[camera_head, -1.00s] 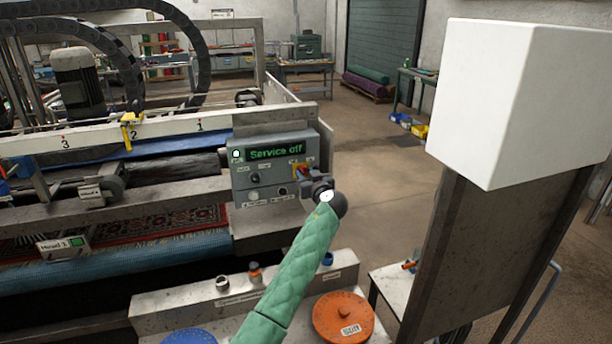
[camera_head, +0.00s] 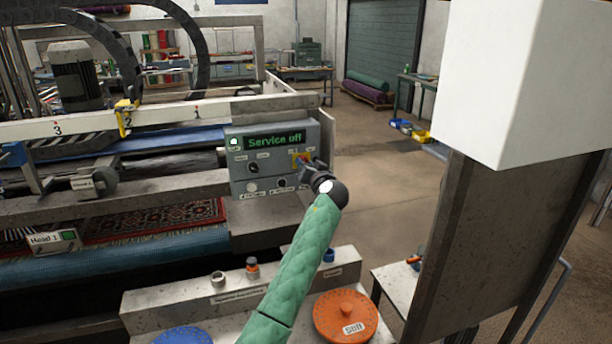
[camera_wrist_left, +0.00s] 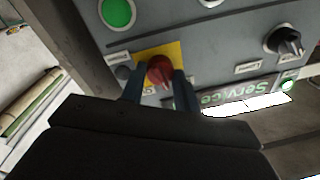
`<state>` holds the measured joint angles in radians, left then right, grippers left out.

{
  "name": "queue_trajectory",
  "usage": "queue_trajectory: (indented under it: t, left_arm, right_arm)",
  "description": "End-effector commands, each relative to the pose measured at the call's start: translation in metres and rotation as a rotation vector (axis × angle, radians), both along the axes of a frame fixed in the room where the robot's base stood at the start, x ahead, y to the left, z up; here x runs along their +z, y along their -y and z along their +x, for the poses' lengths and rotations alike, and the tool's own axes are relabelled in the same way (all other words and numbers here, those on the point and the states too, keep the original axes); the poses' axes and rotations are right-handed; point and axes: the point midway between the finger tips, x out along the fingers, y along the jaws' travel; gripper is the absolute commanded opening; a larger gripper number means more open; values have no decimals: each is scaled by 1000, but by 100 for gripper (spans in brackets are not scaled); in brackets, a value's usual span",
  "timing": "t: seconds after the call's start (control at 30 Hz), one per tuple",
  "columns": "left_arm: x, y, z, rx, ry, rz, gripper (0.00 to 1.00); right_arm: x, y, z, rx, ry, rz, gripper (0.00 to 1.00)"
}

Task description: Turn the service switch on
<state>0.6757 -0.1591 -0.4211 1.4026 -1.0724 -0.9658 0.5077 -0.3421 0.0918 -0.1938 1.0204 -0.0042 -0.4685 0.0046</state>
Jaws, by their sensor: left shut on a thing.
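The control box (camera_head: 240,171) has a green display (camera_head: 275,140) that reads "Service off". The service switch (camera_wrist_left: 160,69) is a red knob on a yellow plate, seen in the left wrist view between my fingers. My left gripper (camera_head: 301,166) reaches the right part of the panel. In the left wrist view my left gripper (camera_wrist_left: 158,82) has a finger on each side of the red knob and is shut on it. My right gripper is not in view.
A black knob (camera_wrist_left: 284,42) and a green button (camera_wrist_left: 117,12) sit on the same panel. Below are an orange round lid (camera_head: 345,316) and a blue one (camera_head: 185,336). A white box (camera_head: 520,80) on a post stands at right. Open floor (camera_head: 385,180) lies behind.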

Motion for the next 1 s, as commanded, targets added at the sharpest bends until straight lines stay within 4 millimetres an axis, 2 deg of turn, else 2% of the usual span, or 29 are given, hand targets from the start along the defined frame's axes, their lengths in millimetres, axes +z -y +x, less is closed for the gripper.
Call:
queue_trajectory:
  t: [0.03,0.2,0.5,1.0]
  left_arm:
    - [-5,0,0,0,-12,40,8]
    - [-4,0,0,0,-64,194,8]
    - [-2,-1,0,0,-153,465,8]
    - [-1,-1,0,0,-260,796,8]
  right_arm:
    - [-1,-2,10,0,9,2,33]
    - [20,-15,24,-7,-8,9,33]
    - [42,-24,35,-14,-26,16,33]
    - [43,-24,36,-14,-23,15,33]
